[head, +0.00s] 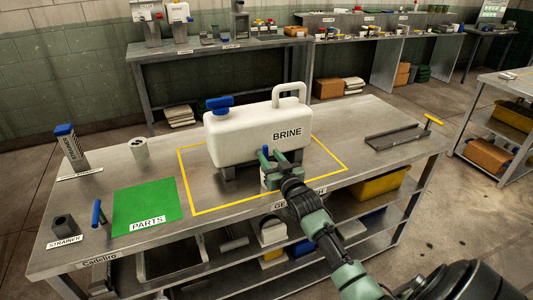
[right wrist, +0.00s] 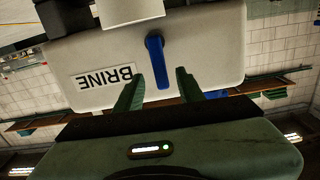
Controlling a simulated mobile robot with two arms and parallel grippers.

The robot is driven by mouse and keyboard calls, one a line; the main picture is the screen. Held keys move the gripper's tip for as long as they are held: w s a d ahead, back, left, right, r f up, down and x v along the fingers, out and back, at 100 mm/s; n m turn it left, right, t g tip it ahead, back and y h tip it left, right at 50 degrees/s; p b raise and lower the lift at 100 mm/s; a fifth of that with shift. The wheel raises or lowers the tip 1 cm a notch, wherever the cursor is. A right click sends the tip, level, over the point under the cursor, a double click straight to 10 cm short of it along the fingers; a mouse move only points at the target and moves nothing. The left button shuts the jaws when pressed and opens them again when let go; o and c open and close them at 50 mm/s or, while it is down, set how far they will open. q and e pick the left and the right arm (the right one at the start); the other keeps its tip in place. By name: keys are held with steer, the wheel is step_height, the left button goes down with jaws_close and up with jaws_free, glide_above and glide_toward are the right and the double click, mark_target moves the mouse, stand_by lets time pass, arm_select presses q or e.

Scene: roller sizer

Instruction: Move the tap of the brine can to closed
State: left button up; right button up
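The white brine can (head: 240,135) stands on a dark stand inside a yellow outline on the table, with a blue cap (head: 220,103) on top. In the right wrist view the can (right wrist: 210,50) appears upside down, and its tap's blue lever (right wrist: 157,62) shows on the front face. My right gripper (head: 268,154) is at the can's front, hiding the tap in the head view. In the wrist view its fingers (right wrist: 158,76) are apart, with the lever's lower end between them in the picture; I see no contact. My left gripper is not in view.
A green parts mat (head: 147,204), a blue-handled tool (head: 97,213) and a strainer (head: 65,225) are at left. A metal tray (head: 395,137) lies at right. The table between can and tray is clear.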

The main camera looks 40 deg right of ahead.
steer(key=v, duration=0.4)
stand_by(0.5)
